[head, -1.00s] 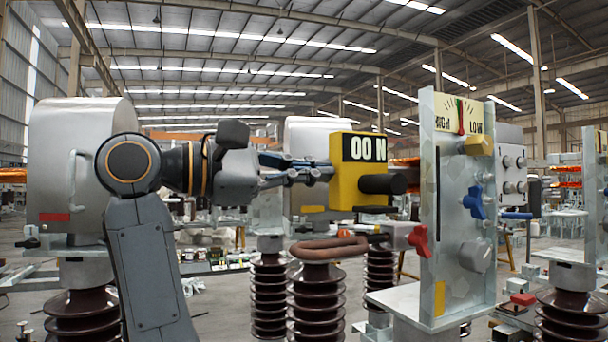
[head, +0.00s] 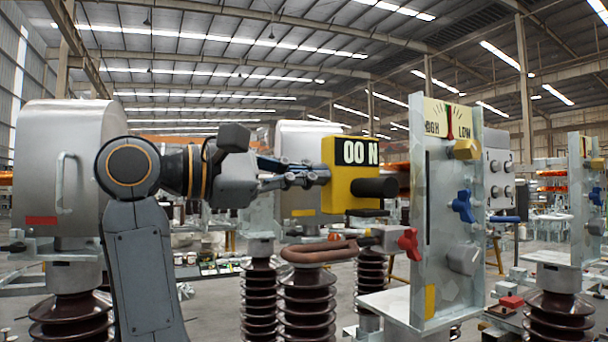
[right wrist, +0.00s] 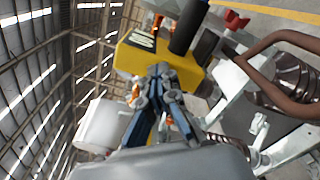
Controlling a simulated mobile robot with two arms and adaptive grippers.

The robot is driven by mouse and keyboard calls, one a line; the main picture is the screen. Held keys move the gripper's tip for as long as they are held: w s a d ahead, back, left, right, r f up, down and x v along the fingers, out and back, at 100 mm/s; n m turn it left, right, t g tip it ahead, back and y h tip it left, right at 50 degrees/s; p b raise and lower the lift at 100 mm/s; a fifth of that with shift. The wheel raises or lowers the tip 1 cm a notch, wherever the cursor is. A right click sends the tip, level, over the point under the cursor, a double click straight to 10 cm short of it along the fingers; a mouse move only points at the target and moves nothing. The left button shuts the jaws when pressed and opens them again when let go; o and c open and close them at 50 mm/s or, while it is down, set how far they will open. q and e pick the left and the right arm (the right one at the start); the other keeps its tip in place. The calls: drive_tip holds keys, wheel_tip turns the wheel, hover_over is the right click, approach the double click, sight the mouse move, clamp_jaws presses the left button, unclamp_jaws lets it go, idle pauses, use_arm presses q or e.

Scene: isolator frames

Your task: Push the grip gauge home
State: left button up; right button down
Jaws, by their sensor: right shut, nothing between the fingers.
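The grip gauge (head: 335,190) is a yellow block with a "00 N" display and a black cylindrical grip (head: 375,187) pointing right, towards a pale upright panel (head: 437,225). My right gripper (head: 324,176) is shut and empty, its fingertips at the gauge's left side and overlapping its edge. In the right wrist view the closed blue-grey fingertips (right wrist: 160,72) lie over the yellow gauge body (right wrist: 130,62); I cannot tell whether they touch it. The panel's top dial (head: 450,118) has a red needle between HIGH and LOW. My left gripper is not in view.
A brown looped bar (head: 320,252) and a red knob (head: 408,243) sit below the gauge. The panel carries yellow, blue and grey knobs. Ribbed brown insulators (head: 307,305) stand below. A silver housing (head: 55,150) is at the left.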

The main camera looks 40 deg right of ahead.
drive_tip(key=shift+s+d, duration=0.15)
drive_tip(key=shift+d, duration=0.25)
drive_tip(key=shift+s+d, duration=0.2)
drive_tip(key=shift+d, duration=0.3)
drive_tip(key=shift+w+a, duration=0.1)
drive_tip(key=shift+a, duration=0.05)
drive_tip(key=v, duration=1.4)
drive_tip(key=shift+p, duration=0.45)
drive_tip(key=shift+a, duration=0.1)
